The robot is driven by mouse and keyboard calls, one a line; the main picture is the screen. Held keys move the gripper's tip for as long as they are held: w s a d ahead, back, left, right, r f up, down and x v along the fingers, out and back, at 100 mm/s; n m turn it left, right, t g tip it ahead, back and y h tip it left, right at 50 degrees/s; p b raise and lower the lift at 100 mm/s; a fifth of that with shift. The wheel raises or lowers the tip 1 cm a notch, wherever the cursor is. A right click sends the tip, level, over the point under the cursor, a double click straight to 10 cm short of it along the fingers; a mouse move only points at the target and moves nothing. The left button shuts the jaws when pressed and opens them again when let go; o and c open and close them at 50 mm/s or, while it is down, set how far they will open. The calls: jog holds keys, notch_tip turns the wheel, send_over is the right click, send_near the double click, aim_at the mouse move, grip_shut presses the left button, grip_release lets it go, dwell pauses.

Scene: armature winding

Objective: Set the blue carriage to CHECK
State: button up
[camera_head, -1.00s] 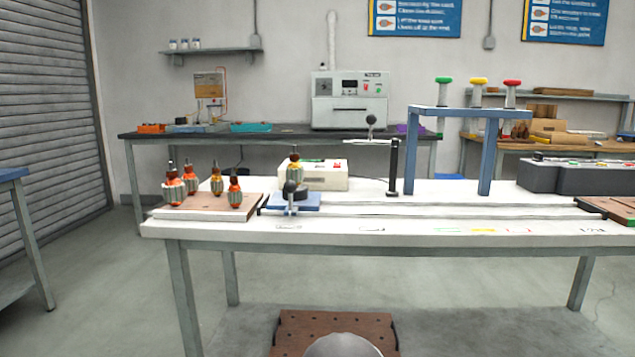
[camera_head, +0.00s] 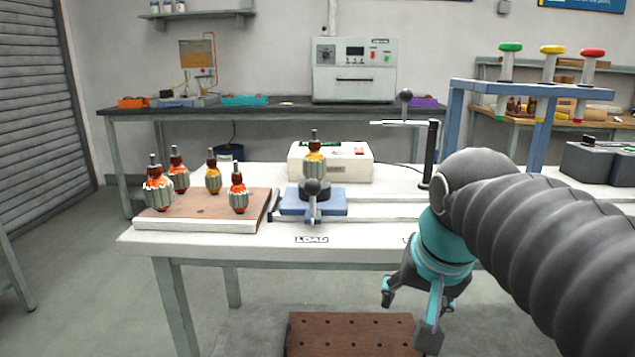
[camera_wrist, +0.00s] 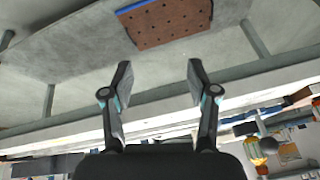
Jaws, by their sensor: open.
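The blue carriage (camera_head: 300,206) sits on the white table's rails, just behind the LOAD label (camera_head: 311,240) at the table's front. In the wrist view my gripper (camera_wrist: 160,85) shows two spread fingers with floor and table edge beyond. The other carriage labels, CHECK among them, are hidden or unreadable behind my arm.
A black post (camera_head: 433,155) and a blue frame (camera_head: 455,128) rise to the right. A perforated brown board (camera_head: 350,335) lies low in front.

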jog(key=w+a+r+m+g+p, duration=0.1)
jog(key=w+a+r+m, duration=0.2)
jog(key=w+r, duration=0.35)
jog(key=w+a+r+m, duration=0.3)
jog(key=w+r, duration=0.2)
jog(key=r, duration=0.3)
jog(key=m+g+p, duration=0.2)
jog(key=m, duration=0.4)
send_near(312, 180)
jog(key=shift+m, duration=0.3)
jog(key=f+b, duration=0.1)
jog(key=f, duration=0.2)
jog(key=w+f+b, duration=0.1)
jog(key=f+b, duration=0.1)
jog(key=f, duration=0.2)
jog(key=w+f+b, duration=0.1)
jog(key=f, duration=0.3)
jog(key=shift+a+f+b, duration=0.15)
jog(key=shift+f+b, duration=0.1)
jog(key=shift+b, duration=0.05)
grip_shut()
